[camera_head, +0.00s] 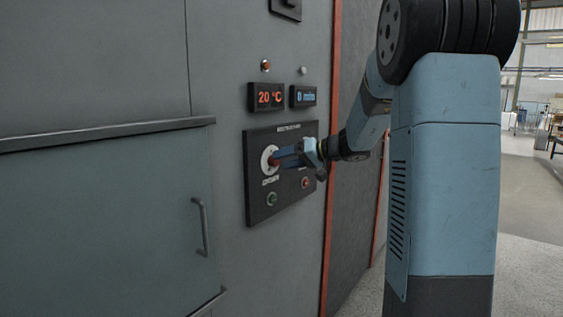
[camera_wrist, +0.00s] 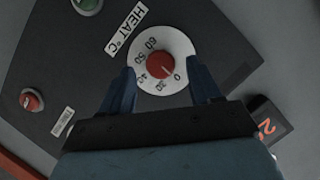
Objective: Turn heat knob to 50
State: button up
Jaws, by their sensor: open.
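The heat knob is a red round knob (camera_wrist: 160,66) on a white numbered dial (camera_wrist: 172,46), on a dark control panel. In the wrist view the dial shows marks such as 0, 30, 40, 50 and 60, with the label HEAT °C beside it. My gripper (camera_wrist: 163,88) is open, with one blue finger on each side of the knob and a visible gap to it. In the head view my gripper (camera_head: 284,157) reaches in from the right to the dial (camera_head: 267,160). A display (camera_head: 266,97) above the panel reads 20 °C.
The panel (camera_head: 259,207) also carries a green button (camera_head: 272,199) and a red button (camera_head: 306,183) below the dial. A second display (camera_head: 303,96) reads 0 in blue. A door with a handle (camera_head: 201,227) is at the left. Open floor (camera_head: 528,200) lies at the right.

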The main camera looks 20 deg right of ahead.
jog(key=shift+x, duration=0.8)
jog(key=c, duration=1)
jog(key=shift+a, duration=0.15)
jog(key=shift+c, duration=0.2)
